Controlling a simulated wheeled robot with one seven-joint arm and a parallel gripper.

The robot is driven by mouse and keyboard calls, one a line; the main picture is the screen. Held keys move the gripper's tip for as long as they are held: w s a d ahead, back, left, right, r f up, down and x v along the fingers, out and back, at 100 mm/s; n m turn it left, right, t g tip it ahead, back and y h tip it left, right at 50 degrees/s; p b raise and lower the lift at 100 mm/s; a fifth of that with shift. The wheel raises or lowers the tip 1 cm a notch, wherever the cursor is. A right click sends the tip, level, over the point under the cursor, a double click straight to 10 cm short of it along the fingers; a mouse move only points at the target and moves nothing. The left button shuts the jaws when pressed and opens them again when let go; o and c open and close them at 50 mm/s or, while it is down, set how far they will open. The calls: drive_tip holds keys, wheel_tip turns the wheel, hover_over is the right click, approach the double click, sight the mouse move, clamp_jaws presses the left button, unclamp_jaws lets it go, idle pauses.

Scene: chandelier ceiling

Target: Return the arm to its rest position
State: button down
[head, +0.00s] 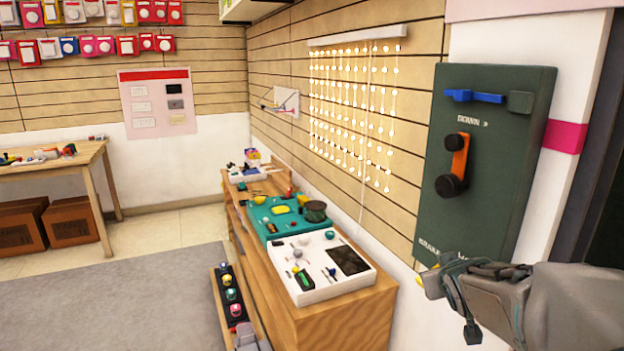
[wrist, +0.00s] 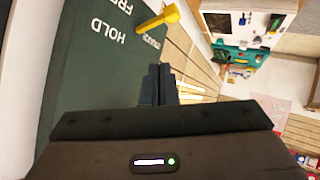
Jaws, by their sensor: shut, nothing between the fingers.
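My arm comes in from the right edge of the head view, with my gripper (head: 433,284) just below the lower end of a dark green wall panel (head: 486,150). In the wrist view the two dark fingers of my gripper (wrist: 159,72) are together with nothing between them. The panel (wrist: 85,75) fills the left of that view, with white lettering "HOLD". A yellow handle (wrist: 160,18) sticks out near its edge, apart from the fingertips. In the head view the panel also carries a blue lever (head: 473,96) and an orange handle with black knobs (head: 457,163).
A wooden counter (head: 350,318) along the wall holds a white tray (head: 335,293), a teal tray (head: 263,228) and small items. A low rack (head: 226,300) stands beside it. A wooden table (head: 85,160) stands at far left. The grey carpet (head: 110,300) is clear.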

drive_tip(key=s+a+r+m+g+y+p, duration=0.1)
drive_tip(key=s+a+g+p, duration=0.3)
drive_tip(key=s, duration=0.6)
drive_tip(key=s+a+r+g+y+p, duration=0.1)
drive_tip(key=s+a+r+g+p, duration=0.2)
drive_tip(key=s+a, duration=0.5)
drive_tip(key=s+g+p, duration=0.1)
drive_tip(key=s+p, duration=0.1)
drive_tip(key=s, duration=0.1)
drive_tip(key=shift+s+r+m+y+p, duration=0.15)
drive_tip(key=shift+s+m+y+p, duration=0.15)
drive_tip(key=shift+m+y+p, duration=0.1)
